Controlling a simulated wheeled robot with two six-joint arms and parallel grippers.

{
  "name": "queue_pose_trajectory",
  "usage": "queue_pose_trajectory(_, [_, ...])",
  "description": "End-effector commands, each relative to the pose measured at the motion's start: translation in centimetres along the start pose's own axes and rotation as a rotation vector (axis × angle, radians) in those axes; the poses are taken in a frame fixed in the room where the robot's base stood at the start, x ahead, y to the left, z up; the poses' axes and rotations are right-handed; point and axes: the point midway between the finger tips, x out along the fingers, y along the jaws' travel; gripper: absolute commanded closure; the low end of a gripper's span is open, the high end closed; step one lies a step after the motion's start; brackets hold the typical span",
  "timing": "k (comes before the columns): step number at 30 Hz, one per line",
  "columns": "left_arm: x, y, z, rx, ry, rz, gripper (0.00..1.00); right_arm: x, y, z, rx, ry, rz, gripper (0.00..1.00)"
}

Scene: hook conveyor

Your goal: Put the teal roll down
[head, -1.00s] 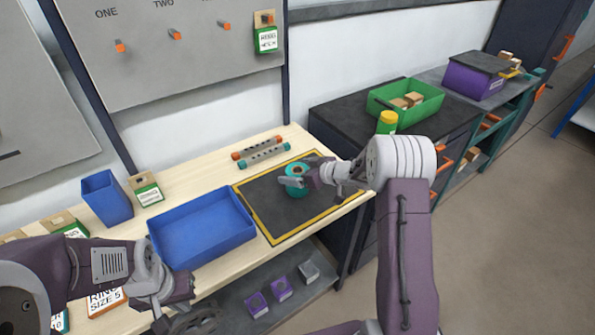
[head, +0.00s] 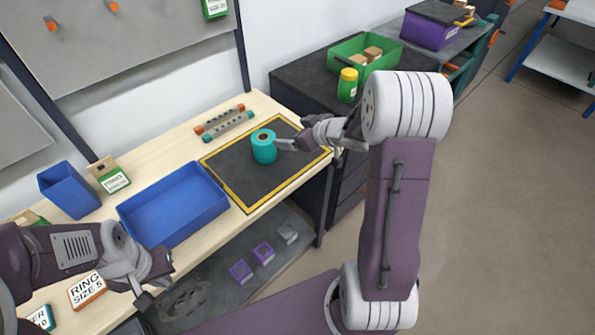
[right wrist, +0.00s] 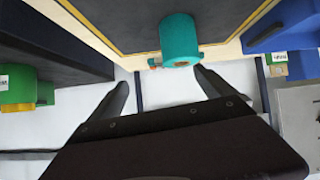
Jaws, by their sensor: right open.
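The teal roll (head: 264,147) stands upright on the black mat with a yellow border (head: 243,183) on the wooden bench. My right gripper (head: 288,140) is just right of the roll in the head view, its fingers open. In the right wrist view the roll (right wrist: 180,45) is beyond the open fingers of my right gripper (right wrist: 165,85), with nothing between them. My left gripper (head: 155,288) is low at the left, in front of the bench; its jaws are too unclear to judge.
A blue tray (head: 218,207) lies left of the mat. Two rods with coloured ends (head: 228,125) lie behind the mat. A blue bin (head: 70,190) stands at the left. A dark cabinet at the right carries a yellow-capped green jar (head: 347,86) and a green crate (head: 392,62).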

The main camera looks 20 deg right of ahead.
Motion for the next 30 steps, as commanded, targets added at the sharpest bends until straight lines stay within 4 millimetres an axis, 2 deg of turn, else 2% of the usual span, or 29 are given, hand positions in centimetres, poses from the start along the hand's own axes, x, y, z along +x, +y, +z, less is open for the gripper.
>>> queue_pose_trajectory(2, [0.0, 0.0, 0.0, 0.000, 0.000, 0.000, 1.00, -0.9, -0.5, 1.6, 0.052, -0.132, 0.154, 0.07])
queue_pose_trajectory(4, [0.0, 0.0, 0.0, 0.000, 0.000, 0.000, 1.00, -3.1, -2.1, 5.0, 0.133, -0.306, 0.249, 0.07])
queue_pose_trajectory(5, [0.0, 0.0, 0.0, 0.000, 0.000, 0.000, 1.00, -4.3, -3.4, 6.7, 0.171, -0.387, 0.267, 0.07])
queue_pose_trajectory(6, [0.0, 0.0, 0.0, 0.000, 0.000, 0.000, 1.00, -6.0, -5.5, 9.0, 0.223, -0.494, 0.274, 0.07])
queue_pose_trajectory(9, [0.0, 0.0, 0.0, 0.000, 0.000, 0.000, 1.00, -10.0, -11.3, 13.4, 0.333, -0.718, 0.228, 0.07])
queue_pose_trajectory(12, [0.0, 0.0, 0.0, 0.000, 0.000, 0.000, 1.00, -12.7, -15.2, 15.5, 0.398, -0.844, 0.169, 0.07])
queue_pose_trajectory(16, [0.0, 0.0, 0.0, 0.000, 0.000, 0.000, 1.00, -13.8, -17.0, 16.2, 0.428, -0.896, 0.137, 0.07])
queue_pose_trajectory(30, [0.0, 0.0, 0.0, 0.000, 0.000, 0.000, 1.00, -13.8, -16.9, 16.2, 0.431, -0.895, 0.140, 0.07])
